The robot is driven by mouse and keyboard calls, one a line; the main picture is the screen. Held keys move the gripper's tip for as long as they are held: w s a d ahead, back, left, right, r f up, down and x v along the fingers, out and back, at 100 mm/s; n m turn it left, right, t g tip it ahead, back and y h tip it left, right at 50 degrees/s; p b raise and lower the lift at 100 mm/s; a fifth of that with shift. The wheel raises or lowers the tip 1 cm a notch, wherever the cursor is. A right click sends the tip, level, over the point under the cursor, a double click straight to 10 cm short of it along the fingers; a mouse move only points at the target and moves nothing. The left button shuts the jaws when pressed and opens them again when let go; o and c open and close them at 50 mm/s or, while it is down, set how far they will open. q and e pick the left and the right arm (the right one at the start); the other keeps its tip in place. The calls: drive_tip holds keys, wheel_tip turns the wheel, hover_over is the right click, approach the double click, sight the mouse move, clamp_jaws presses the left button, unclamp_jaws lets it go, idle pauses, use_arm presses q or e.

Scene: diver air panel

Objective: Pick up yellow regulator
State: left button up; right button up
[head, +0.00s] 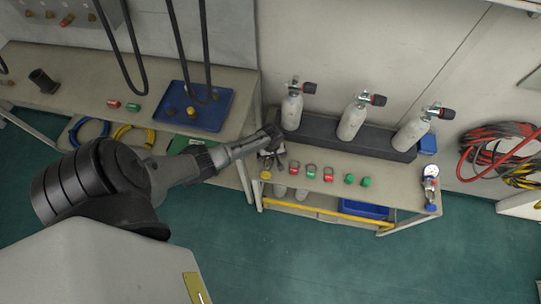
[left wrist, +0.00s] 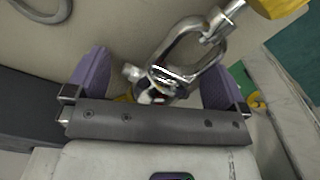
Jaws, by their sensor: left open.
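The yellow regulator (left wrist: 205,45) shows in the left wrist view as a chrome yoke with a yellow end at the top right. In the head view its yellow end (head: 266,174) shows at the left end of the cylinder bench, just below my left gripper (head: 271,154). My left gripper (left wrist: 158,85) is open, with its purple finger pads on either side of the regulator's chrome body. A gap shows beside the pads, and the lower part of the regulator is hidden behind the gripper's dark crossbar. My right gripper is not in view.
Several red and green fittings (head: 311,170) line the bench to the right of the regulator. A gauge (head: 430,172) stands at its right end.

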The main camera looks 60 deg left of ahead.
use_arm(q)
drive_tip(key=shift+c, duration=0.2)
drive_tip(key=shift+c, duration=0.7)
drive_tip(key=c, duration=1.1)
drive_tip(key=shift+r+p, duration=0.4)
drive_tip(key=shift+r, duration=0.2)
drive_tip(key=shift+c, duration=0.2)
wheel_tip(320, 180, up, 3)
drive_tip(key=shift+f+p, duration=0.1)
drive_tip(key=shift+p, duration=0.6)
drive_tip(key=w+d+r+p, duration=0.1)
drive_tip(key=w+d+r, duration=0.4)
drive_tip(key=d, duration=0.5)
wheel_tip(320, 180, up, 2)
drive_tip(key=shift+w+p, duration=0.4)
drive_tip(key=shift+d, duration=0.1)
